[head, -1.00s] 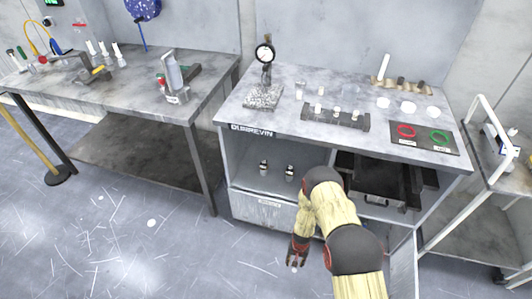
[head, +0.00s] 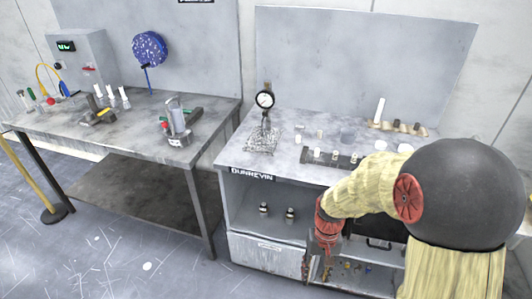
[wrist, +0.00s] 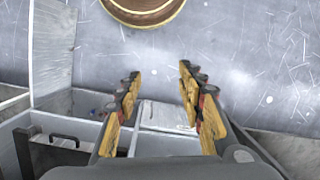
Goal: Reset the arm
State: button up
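My arm comes in from the lower right of the head view and bends at a large dark joint. My gripper (head: 318,268) hangs low in front of the cabinet's (head: 268,252) lower front. In the wrist view my gripper (wrist: 160,78) has its two yellow fingers well apart, with nothing between them. My arm hides much of the cabinet's right side in the head view.
The cabinet top bears a dial gauge (head: 265,100), a dark block (head: 330,158) with pale pieces, and small pots. Two small bottles stand on the shelf (head: 240,210). A workbench (head: 135,145) stands at left.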

jog(key=s+d+r+t, duration=0.1)
jog(key=s+r, duration=0.3)
jog(key=r, duration=0.5)
jog(key=s+d+r+t, duration=0.1)
jog(key=s+r+t, duration=0.3)
jog(key=r, duration=0.5)
jog(key=s+d+r+t+p, duration=0.1)
jog(key=s+r, duration=0.4)
jog(key=r, duration=0.5)
jog(key=shift+d+t+h, duration=0.3)
jog(key=shift+d+t, duration=0.05)
jog(key=shift+t, duration=0.55)
jog(key=shift+c, duration=0.5)
